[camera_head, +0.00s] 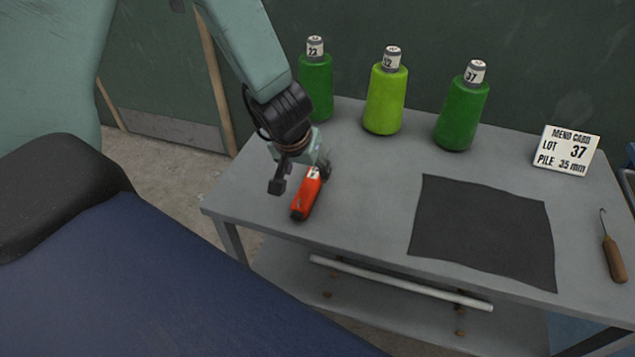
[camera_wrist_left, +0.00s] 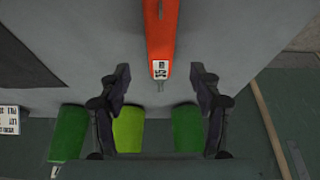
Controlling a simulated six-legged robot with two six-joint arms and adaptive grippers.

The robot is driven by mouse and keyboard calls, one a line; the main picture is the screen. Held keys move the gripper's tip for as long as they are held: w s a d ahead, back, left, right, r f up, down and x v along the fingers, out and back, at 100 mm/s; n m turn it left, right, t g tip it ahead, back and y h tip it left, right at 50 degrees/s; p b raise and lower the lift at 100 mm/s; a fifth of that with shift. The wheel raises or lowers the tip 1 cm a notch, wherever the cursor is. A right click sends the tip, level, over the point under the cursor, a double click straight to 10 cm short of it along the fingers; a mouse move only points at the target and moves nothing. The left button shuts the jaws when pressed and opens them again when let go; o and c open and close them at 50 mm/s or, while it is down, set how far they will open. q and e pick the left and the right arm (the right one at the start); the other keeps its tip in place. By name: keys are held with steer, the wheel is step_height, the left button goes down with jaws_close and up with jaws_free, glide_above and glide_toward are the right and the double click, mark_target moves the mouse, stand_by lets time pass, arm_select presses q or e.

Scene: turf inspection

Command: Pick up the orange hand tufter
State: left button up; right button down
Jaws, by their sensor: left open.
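The orange hand tufter (camera_head: 304,198) lies on the grey table near its left front corner. My left gripper (camera_head: 300,180) is above its labelled end, and part of the gripper hides that end in the head view. In the left wrist view the tufter (camera_wrist_left: 161,35) runs in from the top edge, with a white label and a small metal tip at its lower end. The two open fingers of my left gripper (camera_wrist_left: 162,80) stand on either side of it, apart from it. My right gripper is not in view.
Three green yarn cones (camera_head: 385,97) stand along the back of the table (camera_head: 375,180). A dark mat (camera_head: 485,230) lies at the middle right. A card reading lot 37 (camera_head: 566,150) stands at the back right. A wooden-handled hook (camera_head: 613,258) lies at the right.

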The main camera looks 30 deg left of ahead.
mark_target(310, 182)
arm_select(q)
steer(key=shift+a+f, duration=0.2)
steer(key=shift+f, duration=0.05)
steer(key=shift+a+f+b, duration=0.3)
steer(key=shift+f+b, duration=0.35)
steer(key=shift+f, duration=0.15)
steer(key=x, duration=0.1)
steer(key=b+x, duration=0.1)
steer(key=x, duration=0.1)
steer(key=w+b+x, duration=0.1)
steer(key=x, duration=0.1)
steer(key=shift+d, duration=0.35)
steer(key=shift+w+a+f+b, duration=0.1)
steer(key=shift+a+f+b, duration=0.1)
steer(key=shift+b, duration=0.15)
steer(key=shift+d+r, duration=0.1)
